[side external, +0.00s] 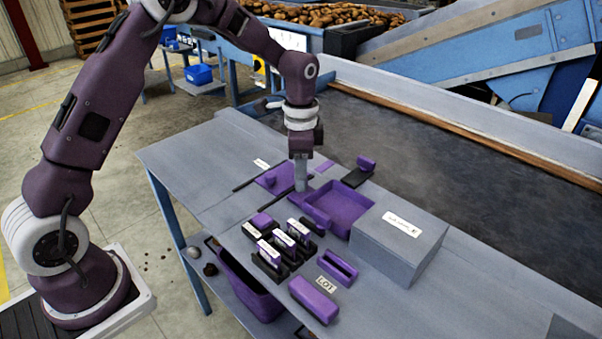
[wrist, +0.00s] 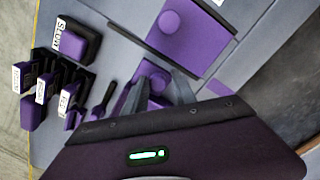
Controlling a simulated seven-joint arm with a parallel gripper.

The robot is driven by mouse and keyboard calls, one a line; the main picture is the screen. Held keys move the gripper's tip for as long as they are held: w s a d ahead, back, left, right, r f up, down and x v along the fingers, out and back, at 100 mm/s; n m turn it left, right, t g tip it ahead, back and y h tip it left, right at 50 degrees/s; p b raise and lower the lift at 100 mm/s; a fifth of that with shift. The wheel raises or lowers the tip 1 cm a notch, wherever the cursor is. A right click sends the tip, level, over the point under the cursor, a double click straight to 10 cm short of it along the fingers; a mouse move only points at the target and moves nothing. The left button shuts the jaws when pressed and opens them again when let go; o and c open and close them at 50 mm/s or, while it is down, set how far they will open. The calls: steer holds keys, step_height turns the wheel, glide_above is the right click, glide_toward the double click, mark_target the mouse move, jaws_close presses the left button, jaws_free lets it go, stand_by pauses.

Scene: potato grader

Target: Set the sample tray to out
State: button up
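A purple open tray with a raised rim (side external: 345,203) lies at the left side of a grey box (side external: 400,238) in the side external view; I take it as the sample tray. The box's label is too small to read. My gripper (side external: 301,186) points down at the tray's left edge. In the wrist view, my gripper's (wrist: 156,92) two fingers stand apart, with a rounded purple piece (wrist: 153,79) between or just below them. I cannot tell whether they touch it. My gripper body hides most of the tray there.
A purple plate with a round knob (side external: 270,181) lies left of my gripper; its knob also shows in the wrist view (wrist: 169,22). Several labelled purple-and-black switches (side external: 283,244) stand in front. A purple block (side external: 314,300) lies at the near edge. The table's left end is clear.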

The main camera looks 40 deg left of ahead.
step_height(320, 180, up, 7)
steer(key=shift+r, duration=0.1)
stand_by(0.3)
steer(key=s+d+r+n+t, duration=0.1)
steer(key=s+r+n+t, duration=0.1)
steer(key=s+r, duration=0.55)
steer(key=s+r+n+t, duration=0.1)
steer(key=s+n, duration=0.2)
steer(key=s, duration=0.8)
steer(key=s+d+r+n+t, duration=0.1)
steer(key=s+n, duration=0.3)
steer(key=s, duration=0.7)
steer(key=shift+d+r+t, duration=0.3)
steer(key=shift+r+t, duration=0.2)
steer(key=shift+t, duration=0.3)
